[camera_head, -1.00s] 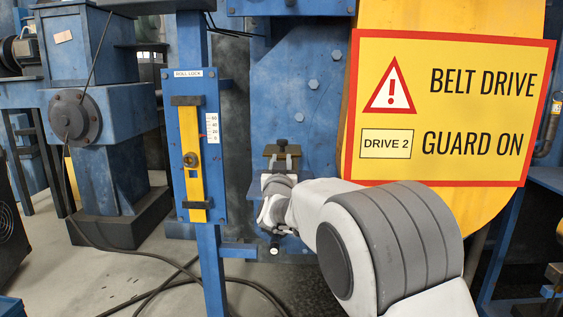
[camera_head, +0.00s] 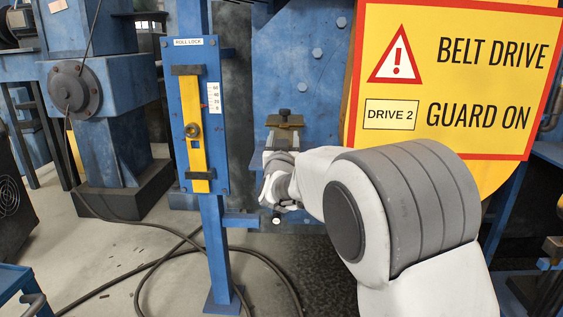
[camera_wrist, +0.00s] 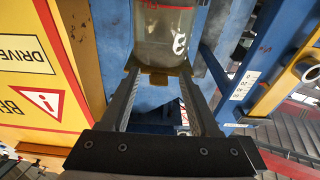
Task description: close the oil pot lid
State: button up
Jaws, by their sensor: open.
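A clear glass oil pot (camera_wrist: 165,35) with a red mark shows at the top of the wrist view, which is upside down. A brass-coloured rim or fitting (camera_wrist: 158,78) is at its near edge. My gripper (camera_wrist: 158,72) is open, its two fingers reaching toward the pot's end; I cannot tell if they touch it. In the head view, a brownish plate with a dark knob (camera_head: 285,121), possibly the lid, sits just above my wrist.
A yellow "BELT DRIVE" guard sign (camera_head: 450,80) is close on the right. Blue machinery (camera_head: 300,75) is behind. Black cables (camera_head: 150,240) lie on the floor.

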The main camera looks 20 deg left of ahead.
jog(key=p+v, duration=0.2)
jog(key=v, duration=1.3)
jog(key=shift+s, duration=0.2)
jog(key=s+d+g, duration=0.3)
jog(key=d, duration=0.4)
jog(key=s+d+g, duration=0.3)
jog(key=d+g, duration=0.1)
jog(key=d, duration=0.3)
jog(key=s+d+f+m+g+h, duration=0.1)
jog(key=s+d+f+g+h, duration=0.15)
jog(key=s+d, duration=0.65)
jog(key=s+d+f+m+g+h, duration=0.15)
jog(key=s+d+f+g, duration=0.25)
jog(key=s+d, duration=0.5)
jog(key=s+a+r+p, duration=0.1)
jog(key=r+p, duration=1)
jog(key=s+r+p, duration=0.2)
jog(key=r+p, duration=1)
jog(key=shift+a, duration=0.35)
jog(key=shift+o, duration=0.3)
